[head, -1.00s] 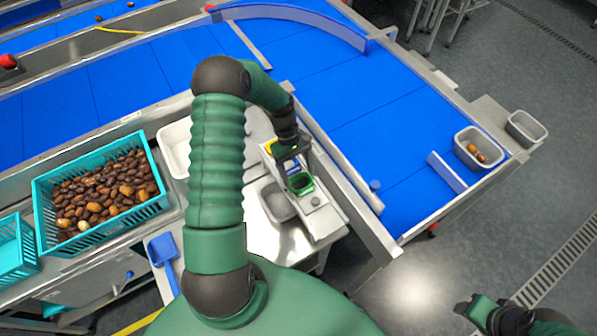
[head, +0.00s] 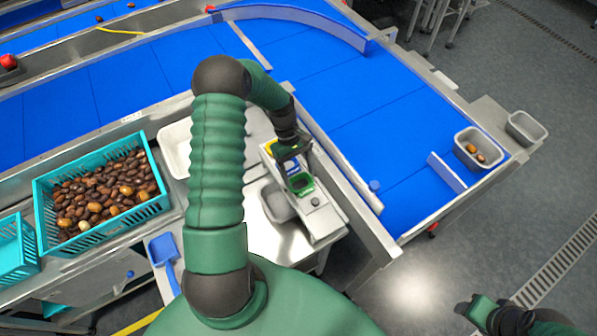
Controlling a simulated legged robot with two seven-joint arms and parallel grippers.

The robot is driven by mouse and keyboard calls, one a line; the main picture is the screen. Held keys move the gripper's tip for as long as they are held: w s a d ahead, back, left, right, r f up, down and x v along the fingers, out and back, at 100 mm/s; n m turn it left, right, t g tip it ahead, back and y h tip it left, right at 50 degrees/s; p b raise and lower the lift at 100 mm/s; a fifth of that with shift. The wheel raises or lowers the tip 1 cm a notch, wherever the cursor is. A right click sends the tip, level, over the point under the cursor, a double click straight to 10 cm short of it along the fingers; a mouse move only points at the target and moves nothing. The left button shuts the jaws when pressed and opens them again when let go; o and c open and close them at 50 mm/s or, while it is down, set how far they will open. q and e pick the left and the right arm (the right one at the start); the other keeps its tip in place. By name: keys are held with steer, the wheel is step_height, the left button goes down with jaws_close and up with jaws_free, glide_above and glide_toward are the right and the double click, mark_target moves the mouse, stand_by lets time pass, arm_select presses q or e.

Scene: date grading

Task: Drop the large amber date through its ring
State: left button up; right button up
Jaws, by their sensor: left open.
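My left gripper (head: 291,153) is open above the grading stand (head: 322,222), just behind a green ring (head: 301,183). Parts of a blue ring (head: 293,169) and a yellow ring (head: 269,147) show beside and under the fingers. I make out no date between the fingers or in the green ring, and I cannot pick out the large amber date. My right gripper (head: 478,308) is low at the bottom right, away from the stand; its jaws are too small to read.
A teal crate (head: 40,212) of mixed brown and amber dates stands at the left, with a blue scoop (head: 163,250) nearby. A grey tub (head: 461,137) holding dates sits at the right by the blue conveyor (head: 375,105). A grey bin (head: 276,203) adjoins the stand.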

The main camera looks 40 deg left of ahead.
arm_select(q)
step_height(320, 180, up, 6)
steer(key=p, duration=0.4)
steer(key=shift+f, duration=0.15)
